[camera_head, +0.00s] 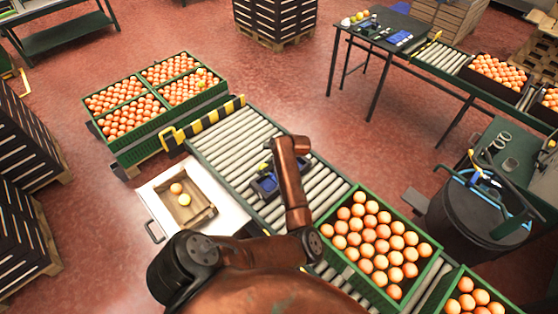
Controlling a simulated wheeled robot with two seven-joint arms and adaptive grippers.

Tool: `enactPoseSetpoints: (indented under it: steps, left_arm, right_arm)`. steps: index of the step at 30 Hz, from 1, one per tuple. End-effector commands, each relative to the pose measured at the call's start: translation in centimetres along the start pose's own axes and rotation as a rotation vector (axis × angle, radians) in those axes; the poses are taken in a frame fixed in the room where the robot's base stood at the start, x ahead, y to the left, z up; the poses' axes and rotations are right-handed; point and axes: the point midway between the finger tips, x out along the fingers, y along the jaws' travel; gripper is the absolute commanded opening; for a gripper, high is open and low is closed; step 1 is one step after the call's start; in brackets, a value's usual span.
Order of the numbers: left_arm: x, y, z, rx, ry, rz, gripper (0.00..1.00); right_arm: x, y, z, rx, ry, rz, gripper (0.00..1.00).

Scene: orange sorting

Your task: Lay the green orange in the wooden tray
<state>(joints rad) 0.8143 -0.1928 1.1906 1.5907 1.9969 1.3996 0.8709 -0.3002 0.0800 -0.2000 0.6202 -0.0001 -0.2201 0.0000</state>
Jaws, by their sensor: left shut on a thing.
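My left arm rises from the bottom and bends at the wrist over the roller conveyor. Its dark gripper (267,174) is small in view and shut on the green orange (262,167), of which only a small yellow-green patch shows. The gripper is apart from the tray. My right gripper is not in view.
A blue and dark device (266,187) is at the conveyor (236,143), below the gripper. A green crate of oranges (344,270) stands at the conveyor's lower right. Green crates (150,145) stand at left behind a yellow-black striped bar (213,116).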

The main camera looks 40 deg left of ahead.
Motion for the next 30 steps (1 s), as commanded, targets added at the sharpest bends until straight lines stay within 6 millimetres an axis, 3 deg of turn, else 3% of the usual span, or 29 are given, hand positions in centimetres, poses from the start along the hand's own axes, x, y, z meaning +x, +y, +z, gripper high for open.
enactPoseSetpoints:
  steps: [3, 15, 24, 30]
  left_arm:
    - [2.9, 3.2, 2.0, -0.068, -0.004, 0.047, 0.14]
    - [10.8, 13.8, 8.1, -0.235, -0.006, 0.154, 0.14]
    - [15.0, 22.0, 13.1, -0.297, -0.006, 0.194, 0.14]
    - [16.4, 25.7, 15.3, -0.322, -0.004, 0.208, 0.14]
  right_arm:
    - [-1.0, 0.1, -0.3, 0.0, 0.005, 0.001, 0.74]
    - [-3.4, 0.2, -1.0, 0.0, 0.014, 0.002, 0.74]
    - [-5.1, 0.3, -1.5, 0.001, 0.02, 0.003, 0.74]
    - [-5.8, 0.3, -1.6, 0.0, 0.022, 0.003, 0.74]
